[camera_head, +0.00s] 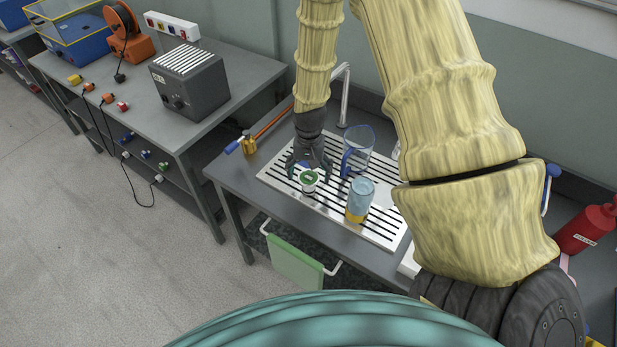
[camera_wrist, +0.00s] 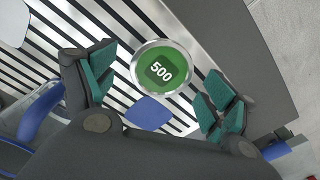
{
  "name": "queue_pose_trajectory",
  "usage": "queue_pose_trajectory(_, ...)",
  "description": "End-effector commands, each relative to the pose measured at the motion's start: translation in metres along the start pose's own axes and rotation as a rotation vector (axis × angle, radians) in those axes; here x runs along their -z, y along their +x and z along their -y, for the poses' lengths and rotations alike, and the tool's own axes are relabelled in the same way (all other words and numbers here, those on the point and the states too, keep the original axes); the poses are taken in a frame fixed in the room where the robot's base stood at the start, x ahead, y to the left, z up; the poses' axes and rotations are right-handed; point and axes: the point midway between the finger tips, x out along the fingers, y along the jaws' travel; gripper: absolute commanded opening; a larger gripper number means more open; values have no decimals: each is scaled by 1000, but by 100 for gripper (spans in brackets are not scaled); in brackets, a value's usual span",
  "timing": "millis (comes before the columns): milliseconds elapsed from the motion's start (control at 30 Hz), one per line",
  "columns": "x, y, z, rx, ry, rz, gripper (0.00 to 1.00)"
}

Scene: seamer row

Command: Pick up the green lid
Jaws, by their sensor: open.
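The green lid (camera_head: 309,177) sits on top of a small pale container on the slotted metal tray. In the wrist view the lid (camera_wrist: 162,70) is a green disc marked "500" with a pale rim around it. My gripper (camera_head: 311,166) is just behind and above the lid in the head view. In the wrist view my gripper (camera_wrist: 158,90) is open, with one green-padded finger on each side of the lid. The fingers look apart from the lid. Whether they are low enough to flank its edge I cannot tell.
A clear jug with a blue handle (camera_head: 357,150) stands close at the right of my gripper. A pale blue jar with a yellow base (camera_head: 359,201) stands front right. The slotted tray (camera_head: 385,236) lies on a grey bench. A blue flat piece (camera_wrist: 149,113) lies near the lid.

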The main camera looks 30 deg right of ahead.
Motion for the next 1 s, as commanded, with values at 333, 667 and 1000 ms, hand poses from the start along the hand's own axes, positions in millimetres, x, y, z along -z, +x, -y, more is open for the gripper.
queue_pose_trajectory(333, 0, 0, 0, 0, 0, 0, 66)
queue_pose_trajectory(667, 0, 0, 0, 0, 0, 0, 52)
queue_pose_trajectory(1000, 1, -8, 1, 2, 1, -2, 52)
